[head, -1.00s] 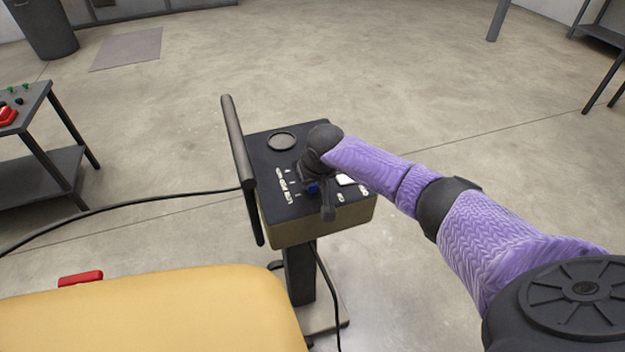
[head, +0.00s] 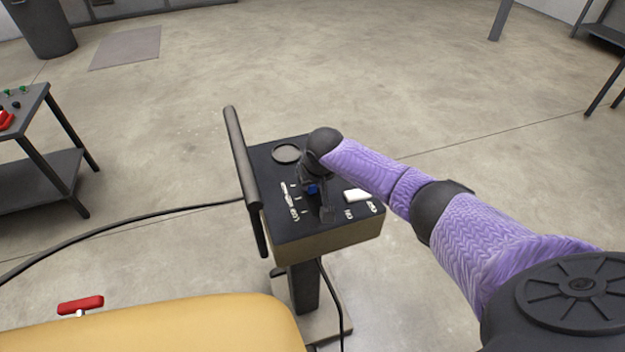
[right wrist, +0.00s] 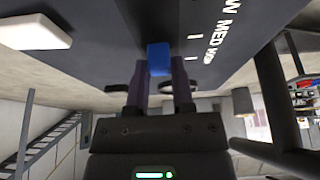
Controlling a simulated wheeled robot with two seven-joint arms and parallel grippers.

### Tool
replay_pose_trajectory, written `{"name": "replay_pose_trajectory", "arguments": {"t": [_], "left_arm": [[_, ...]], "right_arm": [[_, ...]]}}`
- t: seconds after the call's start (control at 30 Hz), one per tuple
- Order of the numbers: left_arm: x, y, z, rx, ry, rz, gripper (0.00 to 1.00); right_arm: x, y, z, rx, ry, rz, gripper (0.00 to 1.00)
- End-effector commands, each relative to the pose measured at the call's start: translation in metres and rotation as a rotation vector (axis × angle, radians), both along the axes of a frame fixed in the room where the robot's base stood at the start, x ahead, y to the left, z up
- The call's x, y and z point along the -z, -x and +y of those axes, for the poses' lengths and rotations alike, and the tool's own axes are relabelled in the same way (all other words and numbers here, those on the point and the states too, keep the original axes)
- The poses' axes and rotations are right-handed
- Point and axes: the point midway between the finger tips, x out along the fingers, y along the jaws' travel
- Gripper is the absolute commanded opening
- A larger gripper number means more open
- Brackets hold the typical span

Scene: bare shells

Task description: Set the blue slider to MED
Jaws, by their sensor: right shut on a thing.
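The blue slider (head: 312,189) is a small blue knob on the dark top panel of a console (head: 330,226). It also shows in the right wrist view (right wrist: 159,58). My right gripper (right wrist: 160,88) is shut on the knob, with a dark finger on each side. White lettering (right wrist: 222,34) beside it reads MED, with further labels before and after it. In the right wrist view the knob is around the MED mark and the mark past it; its exact alignment cannot be told. In the head view my right gripper (head: 315,192) partly hides the slider's track. My left gripper is not in view.
A dark upright bar (head: 245,175) runs along the console's left side. A dark ring (head: 286,153) and a white pad (head: 357,195) are on the panel. A black cable (head: 110,212) crosses the floor.

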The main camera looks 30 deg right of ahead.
Motion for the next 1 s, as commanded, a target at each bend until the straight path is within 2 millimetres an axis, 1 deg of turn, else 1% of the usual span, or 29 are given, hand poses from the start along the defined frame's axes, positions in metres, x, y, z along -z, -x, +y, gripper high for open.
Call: {"name": "replay_pose_trajectory", "arguments": {"t": [0.03, 0.17, 0.2, 0.33, 0.57, 0.67, 0.77, 0.9, 1.0], "left_arm": [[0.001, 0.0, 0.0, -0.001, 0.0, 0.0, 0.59], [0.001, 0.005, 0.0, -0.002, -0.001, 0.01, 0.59], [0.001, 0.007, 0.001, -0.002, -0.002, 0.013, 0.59], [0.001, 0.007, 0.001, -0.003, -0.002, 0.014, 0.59], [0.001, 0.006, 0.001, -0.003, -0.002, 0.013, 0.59], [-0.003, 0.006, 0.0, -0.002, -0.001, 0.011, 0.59], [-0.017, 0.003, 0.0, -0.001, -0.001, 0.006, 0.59], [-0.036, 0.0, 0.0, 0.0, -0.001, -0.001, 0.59], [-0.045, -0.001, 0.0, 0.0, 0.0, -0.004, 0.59]], "right_arm": [[0.003, 0.002, 0.0, 0.0, -0.001, 0.006, 0.0], [0.003, 0.002, 0.0, 0.0, -0.001, 0.007, 0.0], [0.003, 0.002, 0.0, 0.0, -0.001, 0.007, 0.38], [0.003, 0.002, 0.0, 0.0, -0.001, 0.006, 0.65], [0.003, 0.002, 0.0, 0.0, -0.001, 0.006, 0.65], [-0.003, 0.003, 0.001, -0.001, 0.0, 0.006, 0.65], [-0.023, 0.009, 0.002, -0.001, 0.001, 0.003, 0.65], [-0.057, 0.022, 0.005, -0.001, 0.001, 0.003, 0.65], [-0.076, 0.031, 0.007, -0.001, 0.001, 0.003, 0.65]]}}
